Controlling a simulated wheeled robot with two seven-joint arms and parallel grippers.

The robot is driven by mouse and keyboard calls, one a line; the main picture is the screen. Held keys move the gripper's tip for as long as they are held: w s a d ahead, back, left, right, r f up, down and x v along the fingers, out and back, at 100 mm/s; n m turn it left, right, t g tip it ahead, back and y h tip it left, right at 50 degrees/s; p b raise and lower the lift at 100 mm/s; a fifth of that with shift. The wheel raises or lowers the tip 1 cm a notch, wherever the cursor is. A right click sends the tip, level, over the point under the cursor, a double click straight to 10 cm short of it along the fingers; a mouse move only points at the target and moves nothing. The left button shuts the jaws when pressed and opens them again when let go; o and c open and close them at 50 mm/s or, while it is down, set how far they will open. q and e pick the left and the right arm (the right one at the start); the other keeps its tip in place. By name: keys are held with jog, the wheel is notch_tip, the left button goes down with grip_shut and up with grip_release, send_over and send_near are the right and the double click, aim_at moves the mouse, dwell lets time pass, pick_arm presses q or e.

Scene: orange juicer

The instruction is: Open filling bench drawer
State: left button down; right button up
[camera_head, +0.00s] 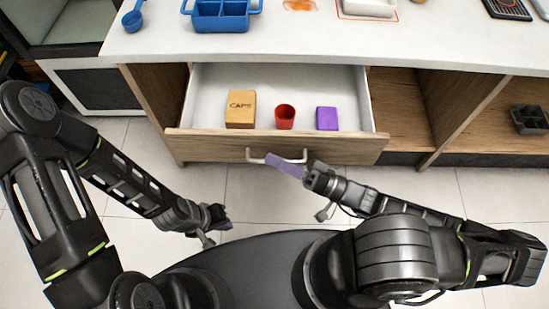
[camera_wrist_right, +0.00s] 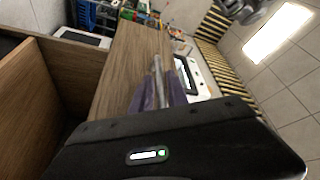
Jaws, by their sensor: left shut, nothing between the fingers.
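The filling bench drawer (camera_head: 280,148) is pulled out, with its white inside showing in the head view. Its metal bar handle (camera_head: 256,160) is on the wooden front. My right gripper (camera_head: 275,161) is at the handle, its purple fingers on the bar. In the right wrist view the handle (camera_wrist_right: 157,68) runs between the two purple fingers (camera_wrist_right: 158,92), which look closed on it. My left gripper (camera_head: 217,217) is shut and empty, low over the floor to the left of the drawer and apart from it.
The drawer holds a CAPS box (camera_head: 240,109), a red cup (camera_head: 285,117) and a purple box (camera_head: 326,118). The white benchtop (camera_head: 300,45) above carries a blue caddy (camera_head: 221,14) and a blue scoop (camera_head: 134,18). Open shelves with a dark tray (camera_head: 529,120) are right. Tiled floor in front is free.

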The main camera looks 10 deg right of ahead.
pick_arm(q)
jog(key=shift+f, duration=0.25)
pick_arm(e)
jog(key=v, duration=0.7)
jog(key=shift+s, duration=0.1)
